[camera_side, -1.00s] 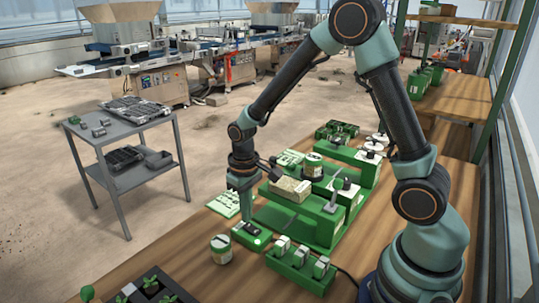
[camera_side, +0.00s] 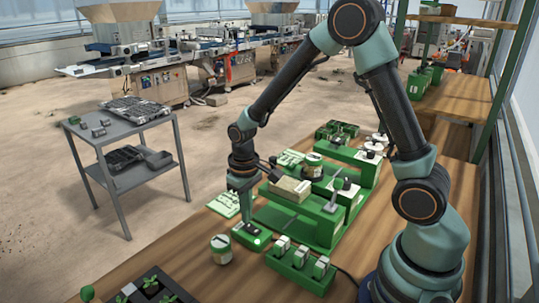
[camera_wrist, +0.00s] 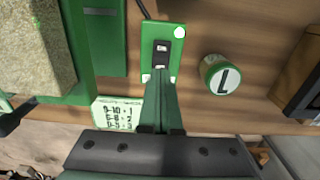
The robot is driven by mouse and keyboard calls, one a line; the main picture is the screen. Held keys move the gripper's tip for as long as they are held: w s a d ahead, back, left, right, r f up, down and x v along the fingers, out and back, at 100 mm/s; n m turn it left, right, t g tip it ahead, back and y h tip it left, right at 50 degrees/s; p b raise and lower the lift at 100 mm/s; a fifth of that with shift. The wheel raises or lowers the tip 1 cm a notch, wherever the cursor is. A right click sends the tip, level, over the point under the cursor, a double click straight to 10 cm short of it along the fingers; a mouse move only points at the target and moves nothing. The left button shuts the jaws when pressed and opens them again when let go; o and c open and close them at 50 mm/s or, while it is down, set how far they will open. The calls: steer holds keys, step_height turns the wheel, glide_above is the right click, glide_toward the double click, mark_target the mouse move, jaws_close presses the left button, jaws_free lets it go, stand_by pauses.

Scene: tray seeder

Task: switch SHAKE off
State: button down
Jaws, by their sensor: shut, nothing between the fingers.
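A small green switch box (camera_side: 251,238) with a dark rocker and a bright green lamp stands near the front of the bench. In the wrist view the switch box (camera_wrist: 150,55) shows its black rocker (camera_wrist: 163,52) with a pale end, and a bright whitish lamp beyond it. No SHAKE lettering can be read on it. My gripper (camera_side: 244,219) is shut and empty, pointing down over the near end of the box. In the wrist view my gripper's tips (camera_wrist: 159,76) are at the near end of the rocker; whether they touch it cannot be told.
A round tin (camera_side: 221,249) marked L in the wrist view stands beside the box. A green block with several white-topped parts (camera_side: 300,262) is close on the other side. The green seeder (camera_side: 318,213) stands behind, and a printed card (camera_side: 224,204) lies nearby.

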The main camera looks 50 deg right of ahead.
steer(key=shift+f, duration=0.85)
stand_by(0.4)
steer(key=shift+r, duration=3.55)
steer(key=s+r+t, duration=0.5)
steer(key=s+r, duration=0.5)
steer(key=r, duration=0.4)
steer(key=shift+d+t, duration=0.25)
steer(key=shift+t, duration=0.05)
